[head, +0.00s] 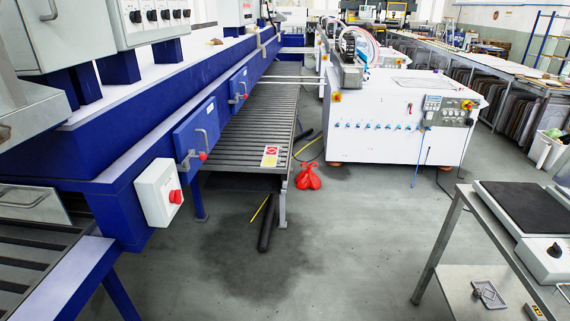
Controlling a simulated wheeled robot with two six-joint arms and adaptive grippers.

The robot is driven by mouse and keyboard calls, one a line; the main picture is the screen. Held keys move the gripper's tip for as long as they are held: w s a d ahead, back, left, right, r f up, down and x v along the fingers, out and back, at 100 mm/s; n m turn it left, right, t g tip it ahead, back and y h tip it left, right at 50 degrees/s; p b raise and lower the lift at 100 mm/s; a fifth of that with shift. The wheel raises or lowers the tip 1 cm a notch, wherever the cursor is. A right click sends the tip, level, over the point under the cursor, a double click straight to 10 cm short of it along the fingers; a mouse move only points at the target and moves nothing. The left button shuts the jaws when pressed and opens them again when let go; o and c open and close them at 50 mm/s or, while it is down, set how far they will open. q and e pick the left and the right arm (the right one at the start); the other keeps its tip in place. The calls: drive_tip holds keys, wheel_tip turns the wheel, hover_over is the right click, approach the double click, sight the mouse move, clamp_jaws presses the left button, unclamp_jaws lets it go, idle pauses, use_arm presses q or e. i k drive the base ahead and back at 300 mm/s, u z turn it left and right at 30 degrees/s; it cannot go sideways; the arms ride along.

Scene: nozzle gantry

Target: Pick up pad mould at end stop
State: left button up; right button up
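Neither of my grippers is in view. A slatted roller conveyor (240,130) runs along the blue machine, and its near end carries a small red and white sign (270,156). I cannot make out a pad mould on this conveyor or at its near end. A small grey square piece with a raised pattern (489,294) lies on the lower shelf of the metal table at the right; I cannot tell if it is a mould.
A white cabinet (385,125) stands behind centre. A black-topped device (528,207) sits on the right table (470,212).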

sight(267, 162)
drive_tip(key=z, duration=0.35)
drive_tip(key=i, duration=3.9)
drive_tip(key=u, duration=0.95)
drive_tip(key=i, duration=0.6)
drive_tip(key=u, duration=0.1)
drive_tip(key=k, duration=0.5)
drive_tip(key=z, duration=1.85)
drive_tip(key=i, duration=0.5)
drive_tip(key=z, duration=0.05)
